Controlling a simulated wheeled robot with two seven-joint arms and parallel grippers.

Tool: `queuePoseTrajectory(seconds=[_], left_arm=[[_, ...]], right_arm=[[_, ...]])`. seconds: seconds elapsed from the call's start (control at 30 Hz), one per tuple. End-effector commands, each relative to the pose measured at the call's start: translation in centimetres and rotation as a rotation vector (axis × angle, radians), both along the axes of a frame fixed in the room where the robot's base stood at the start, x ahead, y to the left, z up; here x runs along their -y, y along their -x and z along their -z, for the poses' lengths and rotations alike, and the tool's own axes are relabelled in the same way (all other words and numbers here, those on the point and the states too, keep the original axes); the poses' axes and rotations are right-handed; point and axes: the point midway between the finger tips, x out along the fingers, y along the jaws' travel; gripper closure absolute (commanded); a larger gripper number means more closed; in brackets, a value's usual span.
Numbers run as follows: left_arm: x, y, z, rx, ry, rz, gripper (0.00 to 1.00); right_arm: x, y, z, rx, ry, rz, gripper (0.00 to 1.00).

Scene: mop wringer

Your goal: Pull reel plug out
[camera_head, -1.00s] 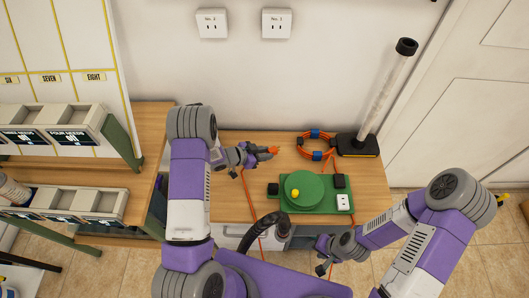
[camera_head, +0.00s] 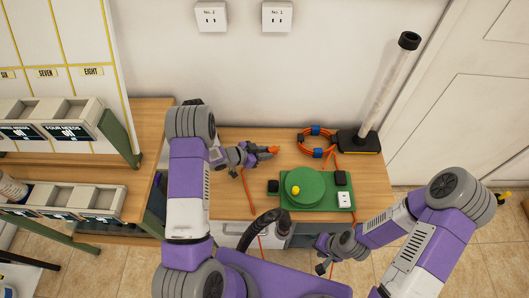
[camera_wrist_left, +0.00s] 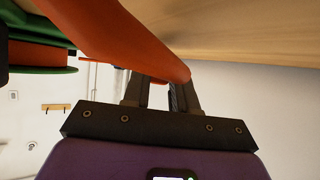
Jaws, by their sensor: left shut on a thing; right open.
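The green cable reel (camera_head: 325,202) with a yellow knob (camera_head: 295,189) sits on the wooden table. My left gripper (camera_head: 264,151) is shut on an orange plug (camera_head: 272,150) behind and to the left of the reel. In the left wrist view the orange plug (camera_wrist_left: 120,35) fills the space above the fingers, close to the wood surface. Part of the reel (camera_wrist_left: 30,28) shows at the upper left there. An orange cord (camera_head: 249,192) runs from near my left gripper down over the table's front edge. My right gripper (camera_head: 322,256) is open and empty in front of the table.
An orange cable coil with blue ties (camera_head: 317,144) lies behind the reel. Two wall sockets, (camera_head: 211,17) and (camera_head: 277,16), are empty. A shelf with grey bins (camera_head: 68,205) is at the left.

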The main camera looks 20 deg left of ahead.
Motion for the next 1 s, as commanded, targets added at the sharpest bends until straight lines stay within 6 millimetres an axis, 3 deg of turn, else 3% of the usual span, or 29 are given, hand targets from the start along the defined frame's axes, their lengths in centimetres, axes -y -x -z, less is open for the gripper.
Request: queuePoseTrajectory(seconds=[0.5, 0.53, 0.7, 1.0], left_arm=[[0.02, -0.02, 0.76, 0.000, 0.000, 0.000, 1.00], [0.01, -0.01, 0.76, 0.000, 0.000, 0.000, 0.70], [0.01, -0.01, 0.77, 0.000, 0.000, 0.000, 0.44], [-0.10, 0.09, 0.70, -0.001, -0.001, 0.000, 0.43]], right_arm=[[0.01, 0.00, 0.59, 0.000, 0.000, 0.000, 0.57], [0.01, 0.00, 0.59, 0.000, 0.000, 0.000, 0.57], [0.01, 0.00, 0.59, 0.000, 0.000, 0.000, 0.57], [0.00, 0.00, 0.52, 0.000, 0.000, 0.000, 0.57]])
